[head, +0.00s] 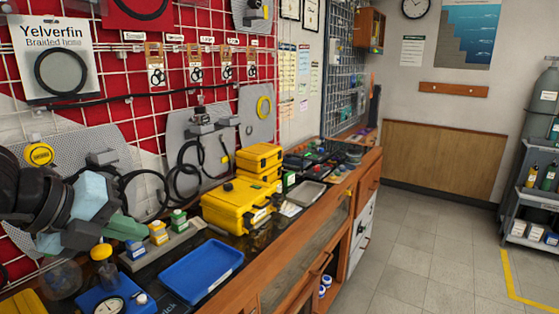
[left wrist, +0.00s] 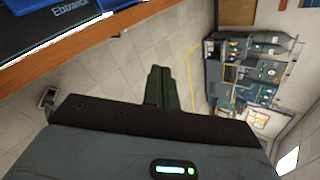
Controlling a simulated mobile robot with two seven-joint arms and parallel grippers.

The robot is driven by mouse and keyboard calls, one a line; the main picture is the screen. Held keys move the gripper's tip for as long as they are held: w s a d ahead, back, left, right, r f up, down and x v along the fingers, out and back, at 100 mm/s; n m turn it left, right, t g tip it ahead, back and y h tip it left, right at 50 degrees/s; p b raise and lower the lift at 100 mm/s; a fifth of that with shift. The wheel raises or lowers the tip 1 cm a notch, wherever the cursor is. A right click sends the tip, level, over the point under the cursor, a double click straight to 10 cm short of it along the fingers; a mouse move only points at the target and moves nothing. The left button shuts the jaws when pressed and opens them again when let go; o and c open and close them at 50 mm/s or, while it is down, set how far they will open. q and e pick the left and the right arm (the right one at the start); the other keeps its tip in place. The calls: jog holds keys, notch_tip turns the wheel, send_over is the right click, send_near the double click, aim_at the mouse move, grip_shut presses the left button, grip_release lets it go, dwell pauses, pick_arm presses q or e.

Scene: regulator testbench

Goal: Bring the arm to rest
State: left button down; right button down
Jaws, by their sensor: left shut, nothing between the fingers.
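My left arm comes in from the left edge in the head view, over the left end of the bench (head: 282,262). Its left gripper (head: 126,228) has green fingers that are together, with nothing between them. The fingers appear above the bench, near the small boxes. In the left wrist view the closed green fingers (left wrist: 160,86) point out over the tiled floor, and the bench edge (left wrist: 75,45) crosses the upper left. My right gripper is in neither view.
A blue tray (head: 201,271), small green and yellow boxes (head: 158,233) and yellow cases (head: 236,205) stand on the bench. A pegboard wall with hoses (head: 190,165) rises behind. A grey cart (head: 535,190) stands right. The floor (head: 420,240) between is clear.

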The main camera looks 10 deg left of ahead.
pick_arm(q)
jog(key=s+d+f+m+g+h, duration=0.1)
jog(key=s+d+f+g+h, duration=0.2)
jog(key=d+h, duration=0.35)
jog(key=s+d+f+g+h, duration=0.2)
jog(key=d+f+h, duration=0.35)
jog(key=d, duration=0.25)
jog(key=s+a+f+n+t+y, duration=0.15)
jog(key=f+n+t+y, duration=0.25)
jog(key=f+n, duration=0.4)
jog(key=a+f+n+t+y+p, duration=0.1)
jog(key=a+f+n+t+y, duration=0.3)
jog(key=f+n, duration=0.4)
jog(key=s+a+f+n+t+y, duration=0.1)
jog(key=a+f+n+t+y, duration=0.15)
jog(key=f+n+t, duration=0.45)
jog(key=s+f+n+g+y, duration=0.4)
jog(key=s+f+g, duration=0.5)
jog(key=s+f, duration=0.9)
jog(key=shift+s+d+f+n, duration=0.4)
jog(key=shift+f+n, duration=0.2)
jog(key=shift+n, duration=0.1)
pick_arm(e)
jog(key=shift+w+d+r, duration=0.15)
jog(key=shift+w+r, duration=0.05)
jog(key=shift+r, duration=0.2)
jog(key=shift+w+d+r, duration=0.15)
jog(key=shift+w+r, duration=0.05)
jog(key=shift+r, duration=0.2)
